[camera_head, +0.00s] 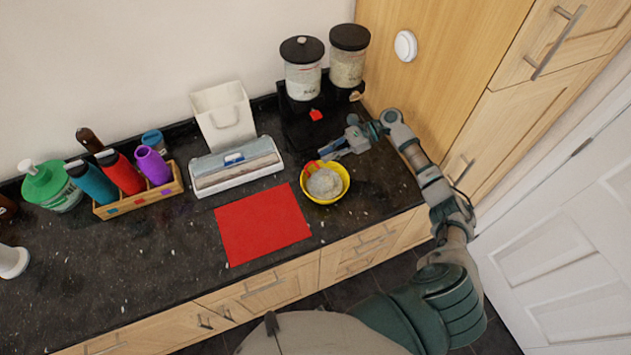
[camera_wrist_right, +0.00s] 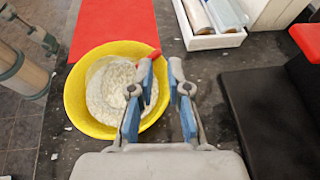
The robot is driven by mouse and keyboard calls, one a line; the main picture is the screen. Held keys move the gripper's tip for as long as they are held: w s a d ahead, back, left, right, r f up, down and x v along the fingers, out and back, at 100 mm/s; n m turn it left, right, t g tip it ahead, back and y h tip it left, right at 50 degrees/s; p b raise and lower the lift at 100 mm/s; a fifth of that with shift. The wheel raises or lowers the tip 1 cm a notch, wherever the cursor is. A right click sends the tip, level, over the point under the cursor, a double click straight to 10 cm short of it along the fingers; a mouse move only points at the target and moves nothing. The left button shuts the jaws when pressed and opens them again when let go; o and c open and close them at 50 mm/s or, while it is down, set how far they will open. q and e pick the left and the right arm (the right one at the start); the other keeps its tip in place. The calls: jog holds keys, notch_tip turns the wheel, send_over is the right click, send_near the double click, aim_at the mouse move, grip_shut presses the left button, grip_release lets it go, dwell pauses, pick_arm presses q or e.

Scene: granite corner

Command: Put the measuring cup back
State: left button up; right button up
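A yellow bowl (camera_head: 343,190) of white grainy food stands on the dark counter, and it fills the left middle of the right wrist view (camera_wrist_right: 78,118). The clear measuring cup (camera_wrist_right: 108,90) sits inside the bowl among the grains. Its red handle (camera_wrist_right: 154,54) points toward my right gripper (camera_wrist_right: 162,68). The two blue-padded fingers are apart, and the left fingertip is close to the handle or touching it; I cannot tell which. In the head view my right gripper (camera_head: 326,152) is at the bowl's back edge. My left gripper is not in view.
A red mat (camera_head: 262,224) lies left of the bowl. A white wrap box (camera_head: 236,166), a white bin (camera_head: 222,115) and a black dispenser stand (camera_head: 300,130) with two canisters stand behind. A wooden caddy (camera_head: 138,199) of bottles is further left.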

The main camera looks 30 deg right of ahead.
aim_at(309, 163)
jog(key=shift+x, duration=0.9)
jog(key=shift+a+f+p, duration=0.2)
jog(key=shift+a+p, duration=0.2)
jog(key=shift+p, duration=0.1)
jog(key=x, duration=0.3)
jog(key=shift+d+f, duration=0.1)
jog(key=shift+f, duration=0.1)
jog(key=shift+a, duration=0.4)
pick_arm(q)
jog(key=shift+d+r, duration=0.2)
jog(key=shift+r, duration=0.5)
pick_arm(e)
jog(key=shift+a+r, duration=0.1)
jog(key=shift+a, duration=0.1)
grip_shut()
